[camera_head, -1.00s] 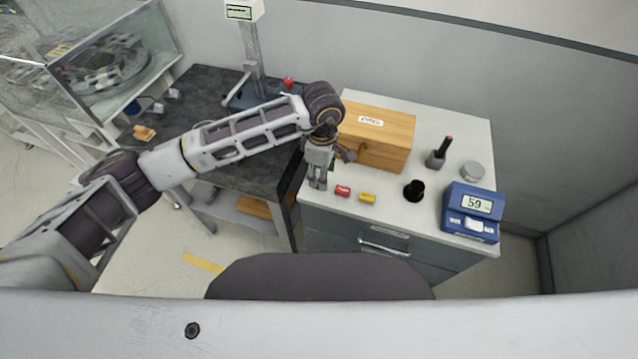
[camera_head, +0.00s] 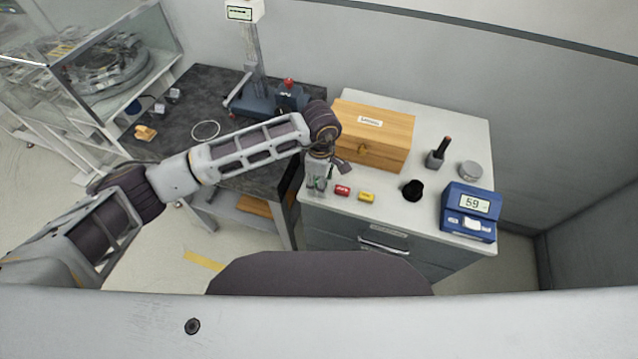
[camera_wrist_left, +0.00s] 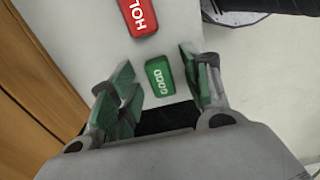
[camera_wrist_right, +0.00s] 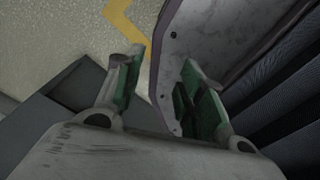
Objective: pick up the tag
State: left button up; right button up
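A green tag marked GOOD (camera_wrist_left: 160,76) lies flat on the white cabinet top, between the spread fingers of my left gripper (camera_wrist_left: 155,78) in the left wrist view. The left gripper is open, and the fingers look apart from the tag. In the head view my left gripper (camera_head: 317,187) points down at the cabinet's left front corner and hides the green tag. A red tag (camera_head: 342,190), marked HOL… in the left wrist view (camera_wrist_left: 139,15), and a yellow tag (camera_head: 367,196) lie to its right. My right gripper (camera_wrist_right: 162,72) is open and empty, away from the cabinet.
A wooden box (camera_head: 375,135) stands just behind the tags. A black cup (camera_head: 412,190), a blue display unit (camera_head: 468,213), a dark holder (camera_head: 436,158) and a grey round tin (camera_head: 470,170) stand further right. A dark table (camera_head: 180,140) adjoins on the left.

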pick_arm(q)
jog(key=c, duration=0.9)
pick_arm(e)
jog(key=shift+d, duration=0.25)
jog(key=shift+a, duration=0.1)
